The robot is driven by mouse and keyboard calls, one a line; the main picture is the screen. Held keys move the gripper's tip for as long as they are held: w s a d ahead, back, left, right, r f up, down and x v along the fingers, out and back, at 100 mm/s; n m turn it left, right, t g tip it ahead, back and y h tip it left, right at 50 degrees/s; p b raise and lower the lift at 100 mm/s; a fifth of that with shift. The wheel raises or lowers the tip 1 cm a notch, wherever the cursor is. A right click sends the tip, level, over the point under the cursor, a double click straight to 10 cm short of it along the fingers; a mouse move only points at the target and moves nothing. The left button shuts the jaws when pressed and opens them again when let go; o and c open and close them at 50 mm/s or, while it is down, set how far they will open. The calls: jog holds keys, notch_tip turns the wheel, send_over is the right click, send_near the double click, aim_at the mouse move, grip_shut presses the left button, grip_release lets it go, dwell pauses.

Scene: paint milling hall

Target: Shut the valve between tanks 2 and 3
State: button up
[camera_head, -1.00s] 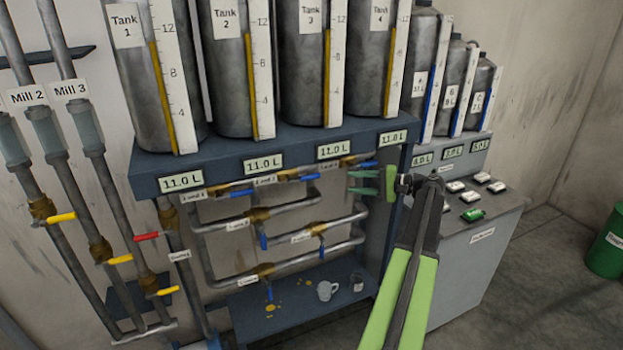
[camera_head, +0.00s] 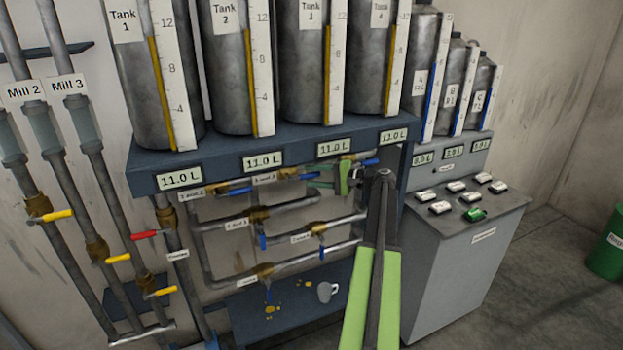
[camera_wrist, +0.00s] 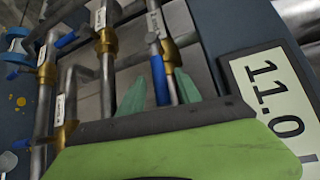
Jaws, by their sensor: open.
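The valve labelled 2 and 3 (camera_head: 287,173) is a brass body on the upper horizontal pipe under the tank shelf. Its blue lever (camera_head: 311,176) points right, lying along the pipe. My gripper (camera_head: 322,184), with green fingers, is open at the lever's right end. In the wrist view, the blue lever (camera_wrist: 158,80) shows between the two open fingers (camera_wrist: 158,97), with gaps on both sides, so it does not look gripped. A brass valve body (camera_wrist: 173,56) is just beyond it. The lever's near end is partly hidden by the gripper.
The neighbouring valve's blue lever (camera_head: 240,190) is left on the same pipe; another blue lever (camera_head: 369,162) is right, close to my gripper. Lower pipes carry valves with hanging levers (camera_head: 263,242). The tank shelf (camera_head: 225,160) overhangs above. A mug (camera_head: 325,291) stands below.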

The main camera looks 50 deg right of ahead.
jog(key=shift+w+a+f, duration=0.1)
jog(key=shift+w+a, duration=0.1)
jog(key=shift+w, duration=0.35)
jog(key=shift+c, duration=0.3)
grip_shut()
dwell(0.7)
